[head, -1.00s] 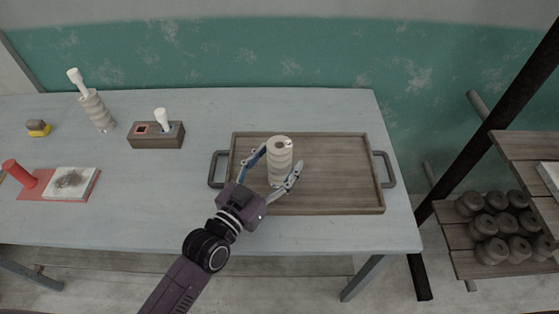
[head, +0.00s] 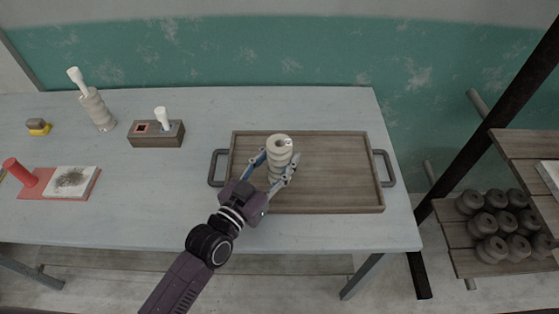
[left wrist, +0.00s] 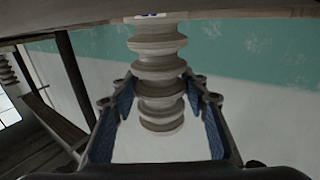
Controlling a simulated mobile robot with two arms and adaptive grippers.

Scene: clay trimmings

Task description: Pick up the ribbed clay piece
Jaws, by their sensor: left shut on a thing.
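The ribbed clay piece (head: 280,148) is a pale, upright stack of rounded rings on the wooden tray (head: 335,190), left of the tray's middle. My left gripper (head: 276,167) comes in from the lower left with its fingers on either side of the piece's middle and lower part, shut on it. In the left wrist view the ribbed piece (left wrist: 159,70) stands between the two blue-padded fingers (left wrist: 160,105). In the head view, part of its lower body is hidden behind the fingers. Whether its base touches the tray is hard to tell. My right gripper is not in view.
The tray has a dark handle (head: 384,168) at its right end. On the left of the table stand a wooden block (head: 145,139) with a white-handled tool, a ribbed holder (head: 97,110) and a red cylinder (head: 19,172). Dark rings (head: 492,224) lie on a right-hand shelf.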

